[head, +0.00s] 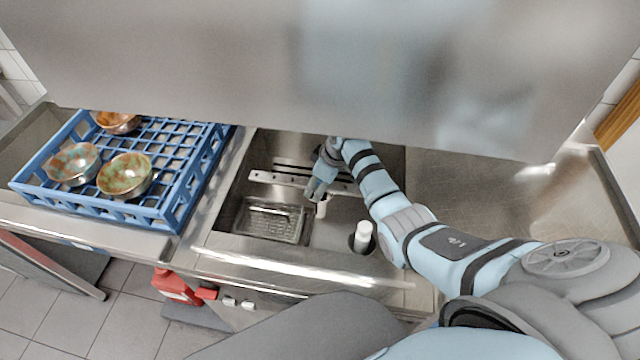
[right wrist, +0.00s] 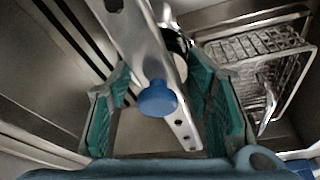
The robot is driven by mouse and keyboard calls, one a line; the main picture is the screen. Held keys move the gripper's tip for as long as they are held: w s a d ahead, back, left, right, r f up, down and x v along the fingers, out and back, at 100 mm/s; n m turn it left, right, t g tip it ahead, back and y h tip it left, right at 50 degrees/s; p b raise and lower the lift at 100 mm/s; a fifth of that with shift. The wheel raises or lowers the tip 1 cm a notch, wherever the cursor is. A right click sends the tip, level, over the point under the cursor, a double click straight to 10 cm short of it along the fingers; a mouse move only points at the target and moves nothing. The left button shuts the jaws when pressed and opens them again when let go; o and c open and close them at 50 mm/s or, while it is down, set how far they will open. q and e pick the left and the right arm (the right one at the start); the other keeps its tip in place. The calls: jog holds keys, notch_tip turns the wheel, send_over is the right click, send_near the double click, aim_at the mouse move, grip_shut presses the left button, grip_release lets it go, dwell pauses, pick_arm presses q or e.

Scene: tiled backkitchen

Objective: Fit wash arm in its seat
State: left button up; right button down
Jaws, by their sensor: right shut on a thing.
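The wash arm (head: 270,178) is a flat metal bar with holes, lying across the opening of the steel tank. My right gripper (head: 318,190) is at its middle. In the right wrist view the teal fingers of the gripper (right wrist: 165,110) stand on either side of the wash arm (right wrist: 132,42) and its round blue hub (right wrist: 158,98); it is shut on the arm. A short pale post (head: 322,208) shows just below the gripper in the head view. I cannot tell whether it touches the wash arm, or make out the seat clearly. My left gripper is out of view.
A wire strainer (head: 270,220) lies in the tank at left, and a white cylinder (head: 363,234) stands at right. A blue rack (head: 172,214) with several bowls is on the left counter. A large steel hood (head: 300,70) hangs above the tank. The right counter (head: 480,190) is clear.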

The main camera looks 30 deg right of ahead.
jog(key=c, duration=1)
grip_release()
jog(key=shift+s+f, duration=0.3)
jog(key=shift+f, duration=0.35)
jog(key=shift+o, duration=1.4)
jog(key=shift+w+f, duration=0.1)
jog(key=shift+w, duration=0.1)
jog(key=shift+w+d+f, duration=0.1)
jog(key=shift+w+d, duration=0.1)
jog(key=shift+w, duration=0.1)
jog(key=shift+s+r, duration=0.15)
jog(key=shift+r, duration=0.05)
jog(key=shift+r, duration=0.15)
jog(key=v, duration=1.1)
jog(key=shift+w+r, duration=0.2)
jog(key=shift+r, duration=0.2)
